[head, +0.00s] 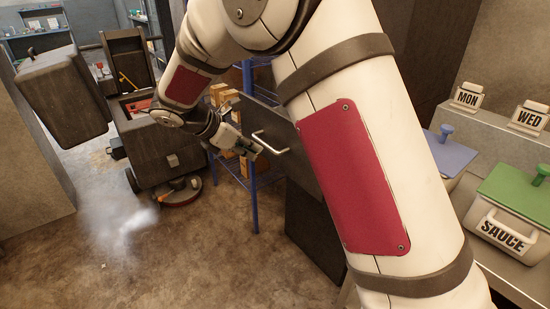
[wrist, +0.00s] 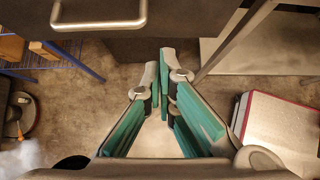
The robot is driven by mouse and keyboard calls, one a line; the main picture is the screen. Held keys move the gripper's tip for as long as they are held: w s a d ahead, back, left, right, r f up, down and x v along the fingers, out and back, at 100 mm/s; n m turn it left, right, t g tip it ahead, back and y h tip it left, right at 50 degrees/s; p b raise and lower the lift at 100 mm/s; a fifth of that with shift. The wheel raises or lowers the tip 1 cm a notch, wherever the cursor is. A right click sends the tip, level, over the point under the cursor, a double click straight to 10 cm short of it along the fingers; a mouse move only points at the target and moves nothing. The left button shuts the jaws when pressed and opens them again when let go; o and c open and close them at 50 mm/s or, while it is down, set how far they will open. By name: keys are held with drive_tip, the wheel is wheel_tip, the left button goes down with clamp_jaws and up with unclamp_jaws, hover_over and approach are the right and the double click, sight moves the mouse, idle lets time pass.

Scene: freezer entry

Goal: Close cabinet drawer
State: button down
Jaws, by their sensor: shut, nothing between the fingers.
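The dark cabinet drawer front (head: 302,168) with a silver bar handle (head: 270,143) is in the middle of the head view, partly hidden behind my arm. How far the drawer stands out is hidden. My gripper (head: 252,149) is just left of the handle, its green fingers close to the drawer front. Contact with the drawer cannot be told.
A blue shelf rack (head: 254,205) with boxes stands behind the gripper. A dark cleaning machine (head: 165,158) is on the left. A counter with a green-lidded sauce container (head: 505,235) and a blue-lidded one (head: 450,156) is on the right. The floor at front left is clear.

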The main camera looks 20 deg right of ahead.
drive_tip(key=b, duration=0.1)
approach(293, 164)
wheel_tip(293, 164, down, 3)
drive_tip(key=a, duration=0.1)
drive_tip(key=shift+w+d, duration=0.2)
drive_tip(key=shift+d, duration=0.85)
drive_tip(key=shift+w+d, duration=0.25)
drive_tip(key=shift+d, duration=0.75)
drive_tip(key=w+d, duration=0.2)
drive_tip(key=d, duration=0.5)
drive_tip(key=w+d, duration=0.2)
drive_tip(key=d, duration=0.5)
drive_tip(key=w+d, duration=0.2)
drive_tip(key=d, duration=0.5)
drive_tip(key=shift+w, duration=0.4)
drive_tip(key=shift+w+d, duration=0.2)
drive_tip(key=shift+d, duration=0.55)
